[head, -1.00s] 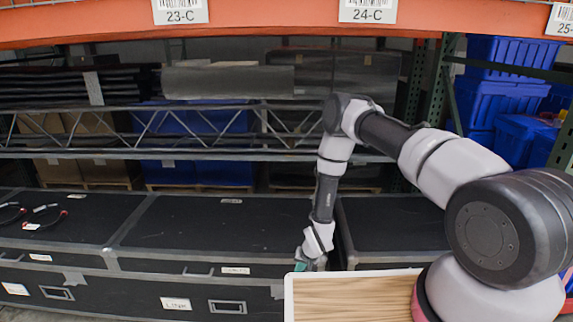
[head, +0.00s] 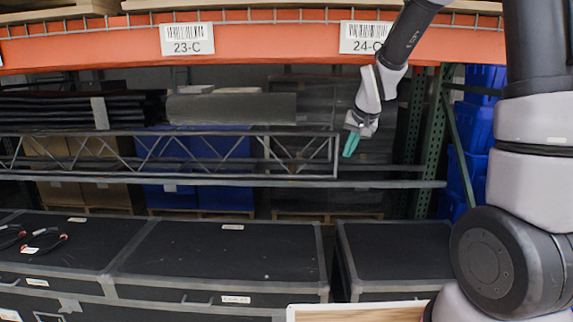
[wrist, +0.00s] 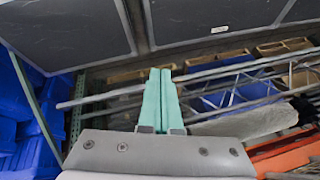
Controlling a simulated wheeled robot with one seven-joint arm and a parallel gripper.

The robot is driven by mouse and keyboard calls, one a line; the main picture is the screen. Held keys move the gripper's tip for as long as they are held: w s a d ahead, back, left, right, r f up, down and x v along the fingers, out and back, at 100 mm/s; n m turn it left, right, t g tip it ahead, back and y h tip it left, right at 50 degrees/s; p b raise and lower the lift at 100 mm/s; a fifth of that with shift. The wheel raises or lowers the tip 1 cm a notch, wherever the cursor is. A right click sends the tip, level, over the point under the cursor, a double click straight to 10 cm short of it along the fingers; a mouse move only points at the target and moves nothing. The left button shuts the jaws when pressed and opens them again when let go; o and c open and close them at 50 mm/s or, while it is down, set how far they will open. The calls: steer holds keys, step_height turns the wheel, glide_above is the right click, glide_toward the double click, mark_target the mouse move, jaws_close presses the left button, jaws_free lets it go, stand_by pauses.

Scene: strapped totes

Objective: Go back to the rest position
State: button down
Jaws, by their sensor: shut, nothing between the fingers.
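My gripper (head: 351,144) hangs in the air in front of the rack, below the 24-C label and above the black cases. Its teal fingers point down. In the wrist view the two teal fingers (wrist: 160,72) lie side by side, shut, with nothing between them. My arm stands raised at the right of the head view.
An orange shelf beam (head: 270,42) crosses the top. Grey metal trusses (head: 230,182) run across the shelf behind my gripper. Black cases (head: 220,252) stand below. Two dark loops (head: 42,242) lie on the left case. Blue bins (head: 478,135) are stacked at the right.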

steer(key=s+d+r, duration=0.2)
steer(key=s+r, duration=0.3)
steer(key=s, duration=0.3)
steer(key=s+d+r+t, duration=0.1)
steer(key=s+d+r, duration=0.1)
steer(key=s+r, duration=0.4)
steer(key=s+d+r+m, duration=0.1)
steer(key=s+r, duration=0.4)
steer(key=s, duration=0.6)
steer(key=shift+s+d+r+t, duration=0.3)
steer(key=shift+s+d, duration=0.1)
steer(key=shift+d, duration=0.3)
